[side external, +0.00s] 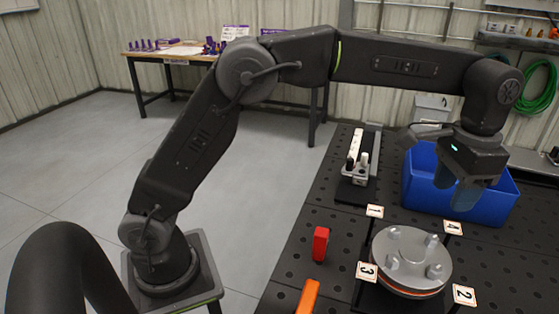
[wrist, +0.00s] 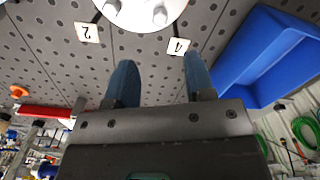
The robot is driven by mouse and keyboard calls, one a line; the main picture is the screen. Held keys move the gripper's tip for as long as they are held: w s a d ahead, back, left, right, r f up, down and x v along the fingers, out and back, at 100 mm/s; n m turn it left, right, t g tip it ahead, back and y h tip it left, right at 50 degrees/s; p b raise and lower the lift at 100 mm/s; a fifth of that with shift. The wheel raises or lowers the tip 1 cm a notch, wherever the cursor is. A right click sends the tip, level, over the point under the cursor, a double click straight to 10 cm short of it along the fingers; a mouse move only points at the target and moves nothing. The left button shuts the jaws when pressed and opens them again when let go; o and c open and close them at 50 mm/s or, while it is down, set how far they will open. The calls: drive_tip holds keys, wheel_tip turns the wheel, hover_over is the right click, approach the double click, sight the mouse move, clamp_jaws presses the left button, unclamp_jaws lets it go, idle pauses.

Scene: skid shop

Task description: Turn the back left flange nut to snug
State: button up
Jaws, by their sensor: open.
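A round metal flange (side external: 410,285) lies on the dark perforated table, with several nuts or bolt heads on its top. The back left nut (side external: 393,234), as seen in the side view, stands near the plate's far rim; how tight it is cannot be told. My gripper (side external: 455,190) is above and behind the flange, in front of the blue bin in that view, with its fingers pointing down. In the wrist view its two blue fingers (wrist: 160,78) are apart with nothing between them. Part of the flange (wrist: 138,14) shows at the top edge, with two nuts visible.
The blue bin (side external: 417,188) stands behind the flange. Number cards, such as card 1 (side external: 375,211) and card 4 (side external: 452,228), lie around the flange. A red part (side external: 320,244) and an orange part (side external: 308,297) are left of it. A rack (side external: 358,172) stands further back.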

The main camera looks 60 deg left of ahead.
drive_tip(key=s+a+r+n+t, duration=0.2)
drive_tip(key=s+a+r, duration=0.5)
drive_tip(key=s+a, duration=0.15)
drive_tip(key=s+a+f+n+t, duration=0.1)
drive_tip(key=s+a+f, duration=0.1)
drive_tip(key=s+a, duration=0.2)
drive_tip(key=s+a+f+n+t, duration=0.1)
drive_tip(key=s+a+f+t, duration=0.1)
drive_tip(key=s, duration=0.8)
drive_tip(key=shift+s+a+f, duration=0.4)
drive_tip(key=shift+a+f, duration=0.4)
drive_tip(key=shift+a, duration=0.45)
drive_tip(key=shift+s+a+f+n+t, duration=0.15)
drive_tip(key=shift+s+a+f, duration=0.05)
drive_tip(key=shift+s+f, duration=0.4)
drive_tip(key=shift+s+a+f+n+t, duration=0.15)
drive_tip(key=shift+s+f, duration=0.45)
